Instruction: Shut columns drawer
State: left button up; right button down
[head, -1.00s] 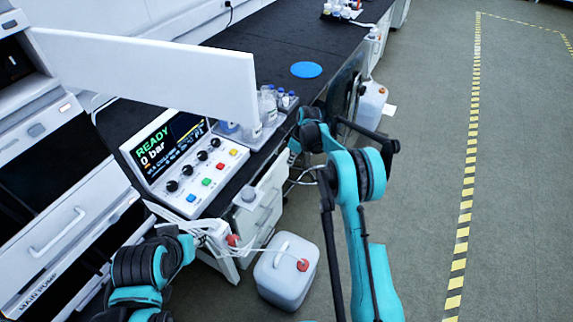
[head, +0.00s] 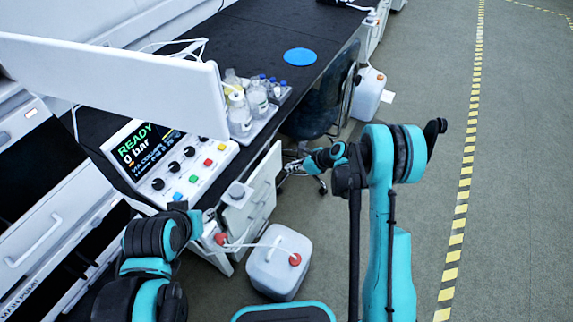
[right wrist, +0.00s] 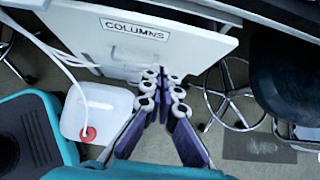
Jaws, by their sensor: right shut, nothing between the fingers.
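The columns drawer (head: 262,192) is a white drawer under the front edge of the black bench. Its front stands out from the bench, so it looks pulled out; how far is hard to tell. In the right wrist view its white front (right wrist: 205,52) bears the label COLUMNS and a pale handle (right wrist: 125,56). My right gripper (right wrist: 162,82) is shut and empty, its fingertips in front of the lower part of the drawer front; contact cannot be made out. In the head view the right gripper (head: 312,162) is small, just right of the drawer.
A white canister (head: 279,262) with a red cap and tubing stands on the floor below the drawer. A wheeled stool (head: 318,108) stands right of the drawer. A control panel (head: 165,160) and bottles (head: 257,95) are on the bench. The floor at right is clear.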

aim_at(264, 168)
jog(key=b+x, duration=0.1)
jog(key=x, duration=0.2)
jog(key=r+b+x, duration=0.1)
jog(key=x, duration=0.3)
jog(key=a+b+x, duration=0.1)
jog(key=b+x, duration=0.1)
jog(key=x, duration=0.1)
jog(key=shift+w+a+f, duration=0.1)
jog(key=shift+w+a, duration=0.2)
jog(key=shift+w, duration=0.25)
jog(key=shift+w+a, duration=0.35)
jog(key=shift+a, duration=0.1)
jog(key=shift+a, duration=0.1)
jog(key=w+a, duration=0.3)
jog(key=a, duration=0.1)
jog(key=shift+r, duration=0.2)
jog(key=shift+a, duration=0.1)
